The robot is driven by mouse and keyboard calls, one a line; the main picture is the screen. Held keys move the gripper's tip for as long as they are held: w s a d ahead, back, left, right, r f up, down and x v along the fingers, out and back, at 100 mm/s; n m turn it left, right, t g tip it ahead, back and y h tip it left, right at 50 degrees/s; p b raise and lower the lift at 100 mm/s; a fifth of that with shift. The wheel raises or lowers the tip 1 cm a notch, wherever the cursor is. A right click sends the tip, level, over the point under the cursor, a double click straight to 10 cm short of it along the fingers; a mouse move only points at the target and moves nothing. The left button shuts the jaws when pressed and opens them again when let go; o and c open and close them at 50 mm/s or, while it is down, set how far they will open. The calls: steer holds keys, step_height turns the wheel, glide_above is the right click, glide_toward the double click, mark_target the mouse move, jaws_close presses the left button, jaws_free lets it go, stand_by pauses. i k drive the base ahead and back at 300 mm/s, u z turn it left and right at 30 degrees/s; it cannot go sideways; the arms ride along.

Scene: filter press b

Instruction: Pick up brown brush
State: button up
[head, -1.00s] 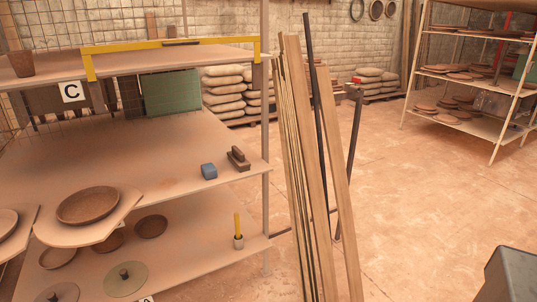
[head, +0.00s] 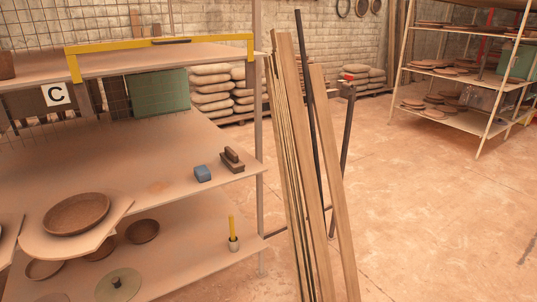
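The brown brush (head: 232,160) is a dark brown block with a raised grip. It rests on the middle shelf (head: 110,165) near its right front corner, close to the shelf's upright post. My gripper is not in view.
Long wooden planks and dark bars (head: 310,170) lean upright just right of the shelf. A brown dish (head: 76,214) on a board juts out at the lower left. A yellow stick in a cup (head: 233,243) stands on the lower shelf. Open floor (head: 430,210) lies at right.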

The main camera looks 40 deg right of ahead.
mark_target(230, 159)
steer(key=z, duration=0.8)
steer(key=k, duration=1.05)
steer(key=i, duration=0.9)
